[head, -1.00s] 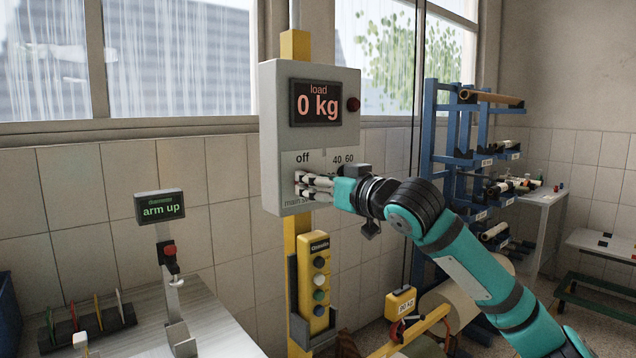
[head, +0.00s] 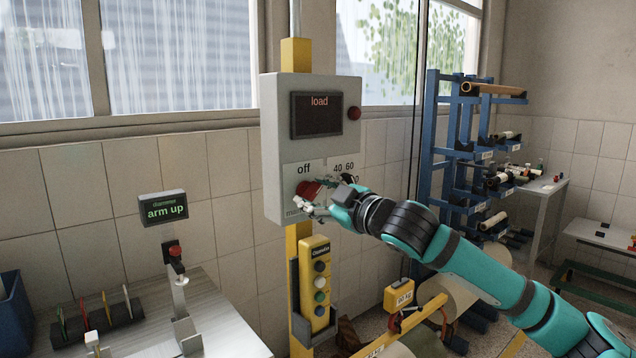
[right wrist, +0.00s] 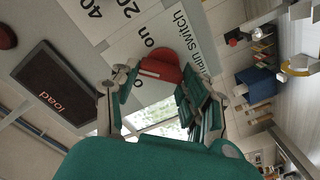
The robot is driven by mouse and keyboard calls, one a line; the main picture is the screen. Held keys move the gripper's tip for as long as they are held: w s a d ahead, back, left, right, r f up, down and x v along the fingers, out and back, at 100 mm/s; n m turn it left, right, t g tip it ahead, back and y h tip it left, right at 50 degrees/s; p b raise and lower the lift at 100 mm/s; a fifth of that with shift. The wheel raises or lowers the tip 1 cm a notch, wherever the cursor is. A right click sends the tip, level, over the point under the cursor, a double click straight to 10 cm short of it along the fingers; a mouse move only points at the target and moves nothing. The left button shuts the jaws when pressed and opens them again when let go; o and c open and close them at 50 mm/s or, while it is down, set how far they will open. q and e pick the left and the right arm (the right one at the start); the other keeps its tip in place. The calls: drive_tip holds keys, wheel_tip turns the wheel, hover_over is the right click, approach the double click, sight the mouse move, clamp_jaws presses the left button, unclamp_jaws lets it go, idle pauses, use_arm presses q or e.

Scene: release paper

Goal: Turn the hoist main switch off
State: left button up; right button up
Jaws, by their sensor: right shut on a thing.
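The hoist box (head: 285,130) is a grey cabinet on a yellow post in the head view. In the right wrist view the red knob (right wrist: 160,69) lies between the fingertips, beside the printed words "on" and "main switch". The load display (head: 318,115) is dark, with only its "load" label showing. My left gripper is not in view.
A yellow button pendant (head: 315,280) hangs below the box. A bench with an "arm up" display (head: 163,208) stands at left. A blue roll rack (head: 430,150) stands behind my right arm. Windows are behind the box.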

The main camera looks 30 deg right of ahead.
drive_tip(key=n+p, duration=0.3)
drive_tip(key=n, duration=0.1)
drive_tip(key=shift+a+r+n, duration=0.1)
drive_tip(key=shift+r+n, duration=0.05)
drive_tip(key=shift+n, duration=0.15)
drive_tip(key=n+p, duration=0.2)
drive_tip(key=n, duration=0.1)
drive_tip(key=shift+f+n+p, duration=0.2)
drive_tip(key=shift+n+p, duration=0.4)
drive_tip(key=shift+n, duration=0.2)
drive_tip(key=shift+f, duration=0.1)
drive_tip(key=o, duration=1.2)
drive_tip(key=shift+a, duration=0.1)
drive_tip(key=shift+c, duration=0.2)
drive_tip(key=shift+s, duration=0.1)
